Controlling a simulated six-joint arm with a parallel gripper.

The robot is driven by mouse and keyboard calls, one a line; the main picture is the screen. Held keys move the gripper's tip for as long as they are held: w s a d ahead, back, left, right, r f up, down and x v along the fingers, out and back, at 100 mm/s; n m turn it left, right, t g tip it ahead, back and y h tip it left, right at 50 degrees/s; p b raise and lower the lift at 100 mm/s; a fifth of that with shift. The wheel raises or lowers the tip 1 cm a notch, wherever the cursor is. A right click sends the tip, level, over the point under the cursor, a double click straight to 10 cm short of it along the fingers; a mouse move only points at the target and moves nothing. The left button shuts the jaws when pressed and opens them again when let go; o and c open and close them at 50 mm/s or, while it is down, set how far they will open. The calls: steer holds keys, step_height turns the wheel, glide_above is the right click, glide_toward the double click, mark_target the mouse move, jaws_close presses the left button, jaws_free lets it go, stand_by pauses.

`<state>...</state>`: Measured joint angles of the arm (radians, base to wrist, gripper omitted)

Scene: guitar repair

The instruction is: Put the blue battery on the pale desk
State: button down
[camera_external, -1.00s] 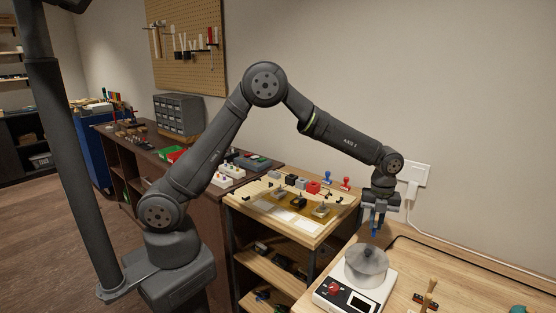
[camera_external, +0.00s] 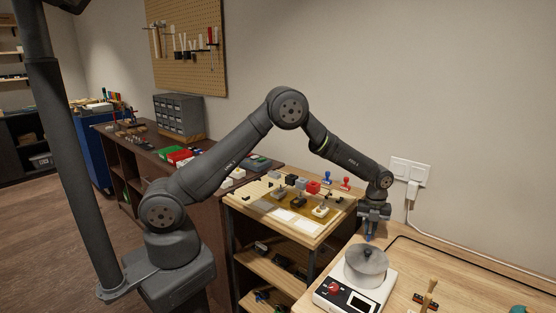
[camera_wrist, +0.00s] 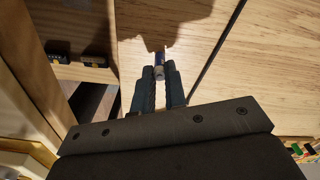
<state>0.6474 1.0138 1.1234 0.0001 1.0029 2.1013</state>
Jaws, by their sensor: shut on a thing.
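My gripper (camera_external: 371,236) is pointed down, shut on the blue battery (camera_wrist: 159,66). In the wrist view the battery sticks out between the fingertips (camera_wrist: 159,78), with a pale end and a dark blue body. In the outside view it is too small to tell apart from the dark fingers. The pale wooden desk (camera_external: 460,285) is at the lower right, and its surface (camera_wrist: 215,25) lies below my gripper in the wrist view. I cannot tell whether the battery touches the desk.
A black cable (camera_external: 470,256) crosses the desk. A lighter bench (camera_external: 290,232) with small parts is left.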

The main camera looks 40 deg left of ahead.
mark_target(370, 230)
steer(key=shift+f, duration=0.2)
steer(key=c, duration=1.5)
jaws_free()
steer(key=shift+o, duration=0.2)
steer(key=shift+r, duration=0.1)
step_height(370, 230, up, 12)
steer(key=shift+r, duration=0.15)
steer(key=shift+f, duration=4.15)
